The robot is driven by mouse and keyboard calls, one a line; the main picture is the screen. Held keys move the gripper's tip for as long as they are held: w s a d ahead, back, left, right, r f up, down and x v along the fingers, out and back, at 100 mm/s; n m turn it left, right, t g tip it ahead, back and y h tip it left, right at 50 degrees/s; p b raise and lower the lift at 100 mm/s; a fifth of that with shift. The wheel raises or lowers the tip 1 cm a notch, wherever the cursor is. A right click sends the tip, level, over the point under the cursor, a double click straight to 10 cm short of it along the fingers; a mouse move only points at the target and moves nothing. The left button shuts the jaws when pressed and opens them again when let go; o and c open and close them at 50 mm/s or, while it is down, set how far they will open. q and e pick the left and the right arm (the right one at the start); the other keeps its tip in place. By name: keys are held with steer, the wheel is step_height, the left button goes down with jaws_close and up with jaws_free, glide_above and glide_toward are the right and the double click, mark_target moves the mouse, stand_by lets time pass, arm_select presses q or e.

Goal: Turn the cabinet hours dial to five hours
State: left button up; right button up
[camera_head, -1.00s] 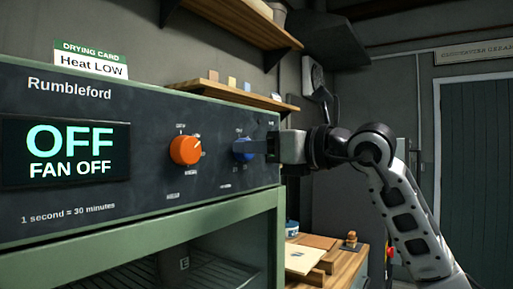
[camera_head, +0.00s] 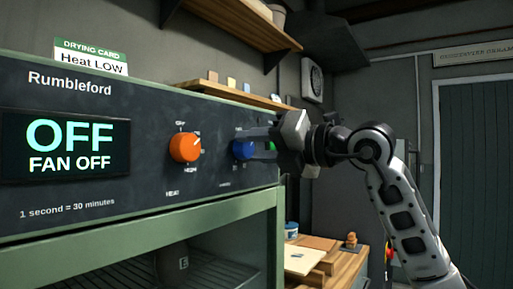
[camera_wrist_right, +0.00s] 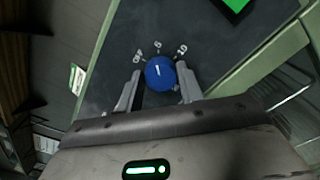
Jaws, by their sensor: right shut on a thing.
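The drying cabinet (camera_head: 140,175) has an orange dial (camera_head: 185,148) and a blue dial (camera_head: 242,150) on its dark front panel. The pointer faces roughly the middle numeral. My left gripper is out of view.
The display (camera_head: 68,147) reads OFF and FAN OFF. A drying card (camera_head: 92,57) reading Heat LOW stands on the cabinet. A wooden bench (camera_head: 345,265) stands right of the cabinet.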

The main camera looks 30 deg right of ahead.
steer(key=shift+m, duration=0.9)
steer(key=o, duration=1)
